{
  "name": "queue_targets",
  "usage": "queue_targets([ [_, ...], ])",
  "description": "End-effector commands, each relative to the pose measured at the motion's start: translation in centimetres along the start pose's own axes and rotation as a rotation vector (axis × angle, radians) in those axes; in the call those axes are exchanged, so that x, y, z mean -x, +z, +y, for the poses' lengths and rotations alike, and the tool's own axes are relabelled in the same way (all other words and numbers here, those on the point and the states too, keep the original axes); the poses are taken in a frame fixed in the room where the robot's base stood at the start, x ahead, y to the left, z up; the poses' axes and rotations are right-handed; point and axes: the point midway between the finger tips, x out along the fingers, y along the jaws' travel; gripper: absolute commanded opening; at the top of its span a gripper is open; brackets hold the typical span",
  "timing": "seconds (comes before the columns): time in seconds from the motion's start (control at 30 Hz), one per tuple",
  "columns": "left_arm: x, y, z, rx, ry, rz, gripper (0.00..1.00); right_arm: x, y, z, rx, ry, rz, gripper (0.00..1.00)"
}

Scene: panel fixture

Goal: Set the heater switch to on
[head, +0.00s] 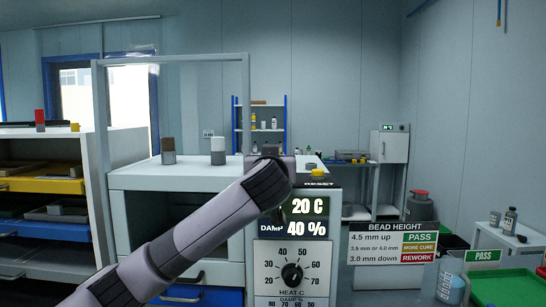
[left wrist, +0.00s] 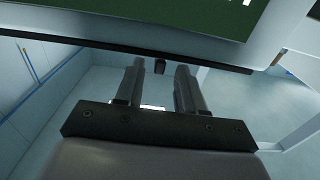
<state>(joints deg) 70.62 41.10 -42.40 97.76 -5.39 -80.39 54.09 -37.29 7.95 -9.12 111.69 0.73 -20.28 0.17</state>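The panel (head: 256,280) stands at the centre of the head view, with a display (head: 308,218) reading 20 C and 40 %. A black HEAT C knob (head: 292,274) is below it. I cannot make out a switch marked heater; part of the panel is behind my left arm. My left gripper is mostly hidden behind its own arm in the head view. In the left wrist view its two fingers (left wrist: 158,84) are apart and nothing is held. My right gripper is not in view.
A yellow RESET button (head: 318,173) is on the panel's top. A bead height sign (head: 392,243) stands to its right. A brown-topped block (head: 168,151) and a white-topped block (head: 218,151) stand on the cabinet at left. A green tray (head: 508,288) is at lower right.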

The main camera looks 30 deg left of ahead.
Motion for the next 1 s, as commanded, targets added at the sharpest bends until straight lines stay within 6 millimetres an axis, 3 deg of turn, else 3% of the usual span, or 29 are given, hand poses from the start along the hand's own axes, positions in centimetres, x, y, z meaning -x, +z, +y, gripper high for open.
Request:
queue_targets([
  [0.2,-1.8,0.0,0.0,-0.001,0.000,-0.001,0.38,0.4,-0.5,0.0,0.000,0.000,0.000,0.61],
  [0.53,-2.0,0.0,0.0,0.000,0.002,0.000,0.38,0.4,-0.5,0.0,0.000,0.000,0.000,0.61],
  [0.63,-2.0,0.0,0.0,0.000,0.002,0.000,0.06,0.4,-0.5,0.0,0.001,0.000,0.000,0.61],
  [0.67,-2.0,0.0,0.0,0.000,0.002,0.000,0.00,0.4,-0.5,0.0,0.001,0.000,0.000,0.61],
  [1.0,-2.0,0.1,-0.1,0.001,0.025,-0.001,0.00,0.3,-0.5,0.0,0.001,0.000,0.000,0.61],
])
